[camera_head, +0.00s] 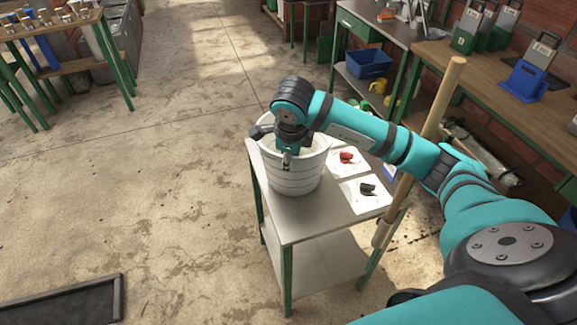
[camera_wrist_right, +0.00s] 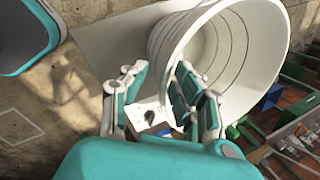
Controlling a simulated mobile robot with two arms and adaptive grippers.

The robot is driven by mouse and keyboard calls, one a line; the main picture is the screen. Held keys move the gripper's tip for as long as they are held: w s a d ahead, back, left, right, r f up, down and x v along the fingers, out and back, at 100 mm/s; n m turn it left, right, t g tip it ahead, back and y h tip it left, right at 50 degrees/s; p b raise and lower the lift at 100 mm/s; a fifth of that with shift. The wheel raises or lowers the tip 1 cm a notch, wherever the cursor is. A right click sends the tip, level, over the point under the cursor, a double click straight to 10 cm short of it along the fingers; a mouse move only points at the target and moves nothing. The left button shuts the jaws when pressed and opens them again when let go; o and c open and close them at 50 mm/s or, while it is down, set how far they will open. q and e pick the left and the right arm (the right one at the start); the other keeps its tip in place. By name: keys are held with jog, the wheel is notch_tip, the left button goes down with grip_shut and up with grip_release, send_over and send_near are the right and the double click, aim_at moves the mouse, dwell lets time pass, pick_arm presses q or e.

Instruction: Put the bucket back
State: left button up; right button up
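The white ribbed bucket (camera_head: 295,181) stands upright on the small metal-topped table (camera_head: 290,222) with green legs. My right gripper (camera_head: 287,158) points down at the bucket's near rim, and the arm hides part of the opening. In the right wrist view, the open bucket (camera_wrist_right: 262,40) fills the upper right. My right gripper (camera_wrist_right: 157,88) has its fingers spread apart there, one finger overlapping the rim. A gap shows between the fingers, and I cannot tell whether they touch the bucket wall. My left gripper is in neither view.
White sheets with a red item (camera_head: 346,157) and a dark item (camera_head: 367,188) lie right of the bucket. A wooden pole (camera_head: 428,125) stands beside the table. A workbench (camera_head: 480,85) lines the right. A dark tray (camera_head: 65,305) lies lower left. Floor left of the table is clear.

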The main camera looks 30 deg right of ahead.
jog(key=v, duration=0.5)
dwell(0.4)
